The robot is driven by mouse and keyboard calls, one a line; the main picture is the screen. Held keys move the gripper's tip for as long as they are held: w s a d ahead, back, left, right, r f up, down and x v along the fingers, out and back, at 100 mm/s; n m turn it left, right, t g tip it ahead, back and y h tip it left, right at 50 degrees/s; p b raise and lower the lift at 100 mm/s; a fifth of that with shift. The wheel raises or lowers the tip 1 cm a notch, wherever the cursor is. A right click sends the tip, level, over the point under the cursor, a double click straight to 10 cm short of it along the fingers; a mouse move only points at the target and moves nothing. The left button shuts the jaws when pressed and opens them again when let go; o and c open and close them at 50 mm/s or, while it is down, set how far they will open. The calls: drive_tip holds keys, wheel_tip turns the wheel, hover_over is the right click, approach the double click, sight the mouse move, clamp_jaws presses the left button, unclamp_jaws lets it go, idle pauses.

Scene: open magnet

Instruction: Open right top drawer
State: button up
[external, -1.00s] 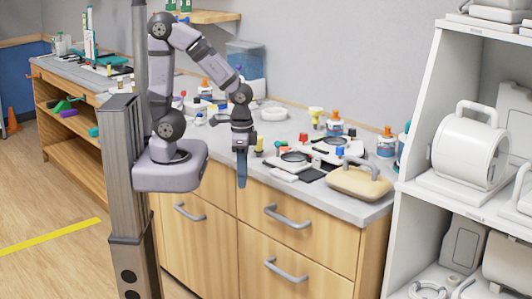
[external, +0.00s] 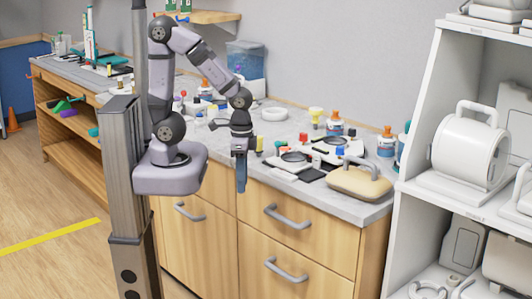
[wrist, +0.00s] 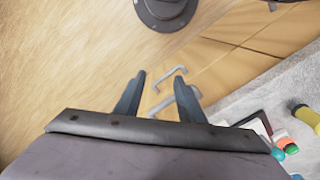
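The right top drawer (external: 325,240) is a light wood front in the cabinet below the counter. It looks shut. Its grey bar handle (external: 287,217) is near the top of the front. My gripper (external: 241,185) points down in front of the cabinet, to the left of this handle and a little higher. In the wrist view my gripper (wrist: 163,94) shows two dark fingers spread apart with nothing held between them. Two grey handles show beyond and between the fingers; I cannot tell for sure which drawers they belong to.
A lower drawer handle (external: 286,270) and a left drawer handle (external: 188,212) stick out nearby. The counter (external: 225,150) above holds bottles and a beige block with a handle (external: 358,182). A white shelf (external: 410,190) stands at the right.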

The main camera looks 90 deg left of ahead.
drive_tip(key=s+d+f+m+g+b, duration=0.1)
drive_tip(key=s+d+f+m+b, duration=0.15)
drive_tip(key=f+b, duration=0.35)
drive_tip(key=s+d+f+m+y+b, duration=0.1)
drive_tip(key=d+f+b, duration=0.2)
drive_tip(key=f, duration=0.4)
drive_tip(key=s+d+f+m+g+b, duration=0.1)
drive_tip(key=s+d+f+m+b, duration=0.15)
drive_tip(key=f+b, duration=0.35)
drive_tip(key=t+y+b, duration=0.8)
drive_tip(key=y, duration=0.6)
approach(279, 220)
drive_tip(key=r+x, duration=0.1)
drive_tip(key=x, duration=0.3)
drive_tip(key=shift+d+f+n, duration=0.15)
drive_tip(key=shift+f+n, duration=0.15)
drive_tip(key=shift+n, duration=0.3)
drive_tip(key=shift+x, duration=3.65)
